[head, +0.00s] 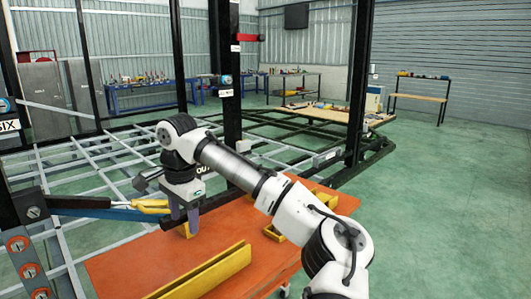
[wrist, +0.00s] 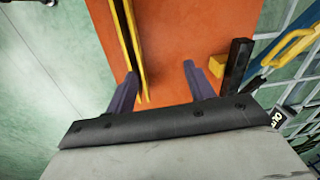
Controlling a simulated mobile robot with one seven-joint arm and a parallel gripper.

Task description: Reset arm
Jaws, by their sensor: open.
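My arm reaches from the lower right over the orange table (head: 125,262) in the head view, bent at the elbow, with the hand pointing down. My gripper (head: 184,218) is above the table's far left part. In the wrist view my gripper (wrist: 160,84) shows two purple fingers spread apart with only orange tabletop (wrist: 185,30) between them. It is open and empty. A long yellow angle bar (head: 205,275) lies on the tabletop in front of the hand. In the wrist view the yellow bar (wrist: 133,45) runs beside the left finger.
Another yellow bracket (head: 272,233) lies right of the hand, partly behind my arm. A blue and yellow arm-like part (head: 110,208) reaches in from the left, close to the gripper. A grey metal frame (head: 70,172) and black posts (head: 225,80) stand behind. Green floor (head: 450,200) is free at right.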

